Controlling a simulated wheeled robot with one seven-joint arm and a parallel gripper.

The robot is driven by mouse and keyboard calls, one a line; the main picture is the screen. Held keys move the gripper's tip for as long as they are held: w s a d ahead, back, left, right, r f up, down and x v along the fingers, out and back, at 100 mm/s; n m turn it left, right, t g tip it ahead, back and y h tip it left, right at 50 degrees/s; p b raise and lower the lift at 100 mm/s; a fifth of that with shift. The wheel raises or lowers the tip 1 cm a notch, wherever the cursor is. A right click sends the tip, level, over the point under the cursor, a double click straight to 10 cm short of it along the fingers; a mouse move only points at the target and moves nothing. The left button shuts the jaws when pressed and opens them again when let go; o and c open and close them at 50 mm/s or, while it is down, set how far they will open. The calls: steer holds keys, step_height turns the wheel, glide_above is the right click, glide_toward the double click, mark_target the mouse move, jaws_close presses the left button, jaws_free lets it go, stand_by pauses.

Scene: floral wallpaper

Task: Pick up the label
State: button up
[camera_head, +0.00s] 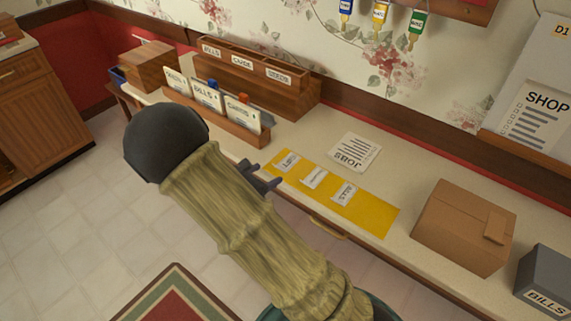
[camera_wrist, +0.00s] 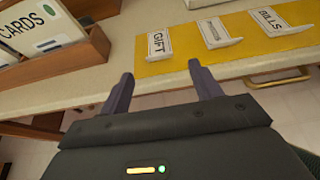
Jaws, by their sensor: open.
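Three small white labels lie in a row on a yellow mat (camera_head: 372,214) on the counter. The left label (camera_head: 287,161) reads GIFT in the wrist view (camera_wrist: 160,42). The middle label (camera_head: 314,177) has print I cannot read; it also shows in the wrist view (camera_wrist: 216,32). The right label (camera_head: 344,193) reads BILLS in the wrist view (camera_wrist: 277,21). My gripper (camera_head: 267,175) is open and empty at the counter's front edge, beside the mat's left end. In the wrist view its fingers (camera_wrist: 160,70) point toward the GIFT label, apart from it.
A wooden rack of cards (camera_head: 220,115) stands left of the mat, close to my gripper. A cardboard box (camera_head: 462,227) and a grey BILLS box (camera_head: 546,278) stand right. A drawer handle (camera_head: 328,228) juts from the counter front.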

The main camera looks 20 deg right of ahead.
mark_target(277, 167)
steer(key=x, duration=0.5)
steer(key=shift+w+d+r, duration=0.15)
steer(key=shift+r, duration=0.1)
steer(key=c, duration=1)
